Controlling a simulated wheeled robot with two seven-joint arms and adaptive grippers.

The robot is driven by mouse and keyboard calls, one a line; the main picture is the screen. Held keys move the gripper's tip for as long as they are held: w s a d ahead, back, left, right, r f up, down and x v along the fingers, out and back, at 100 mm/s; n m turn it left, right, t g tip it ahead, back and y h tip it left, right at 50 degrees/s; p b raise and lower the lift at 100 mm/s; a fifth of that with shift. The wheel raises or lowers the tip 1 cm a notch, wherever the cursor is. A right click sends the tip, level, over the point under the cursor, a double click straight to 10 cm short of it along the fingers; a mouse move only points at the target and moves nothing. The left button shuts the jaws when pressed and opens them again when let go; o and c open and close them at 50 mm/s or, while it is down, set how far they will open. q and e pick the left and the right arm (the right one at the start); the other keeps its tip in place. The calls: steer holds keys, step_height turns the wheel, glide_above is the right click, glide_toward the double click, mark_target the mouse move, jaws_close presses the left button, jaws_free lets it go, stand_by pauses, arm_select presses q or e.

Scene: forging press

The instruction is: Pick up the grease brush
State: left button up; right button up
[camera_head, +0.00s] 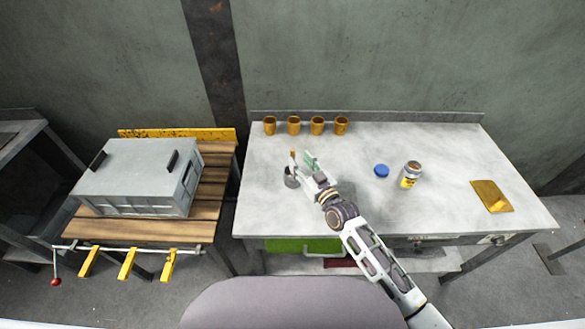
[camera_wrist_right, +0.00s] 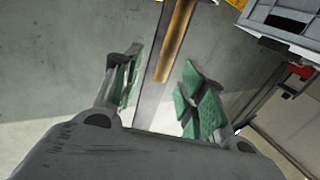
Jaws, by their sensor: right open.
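The grease brush (camera_head: 293,156) stands nearly upright on the left part of the grey table, its slim wooden handle pointing up. A dark round pot (camera_head: 291,181) is at its foot, partly hidden by my right gripper. My right gripper (camera_head: 302,164) is open and close to the brush, with its green-padded fingers apart. In the right wrist view, the wooden handle (camera_wrist_right: 176,40) shows ahead, between the directions of the two green pads of the open gripper (camera_wrist_right: 162,95). I cannot tell whether the handle is fully between the fingers. The brush's lower end is hidden. My left gripper is not in view.
The grey table (camera_head: 440,150) holds several brass cups (camera_head: 317,125) at the back, a blue lid (camera_head: 381,170), a labelled jar (camera_head: 411,174) and a brass plate (camera_head: 491,196). A grey box (camera_head: 140,175) sits on a wooden-topped cart at left. The table's middle is mostly clear.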

mark_target(294, 157)
steer(key=shift+w+a, duration=0.1)
stand_by(0.3)
steer(key=shift+a+p+x, duration=0.2)
steer(key=shift+p+x, duration=0.15)
steer(key=shift+x, duration=2)
jaws_close()
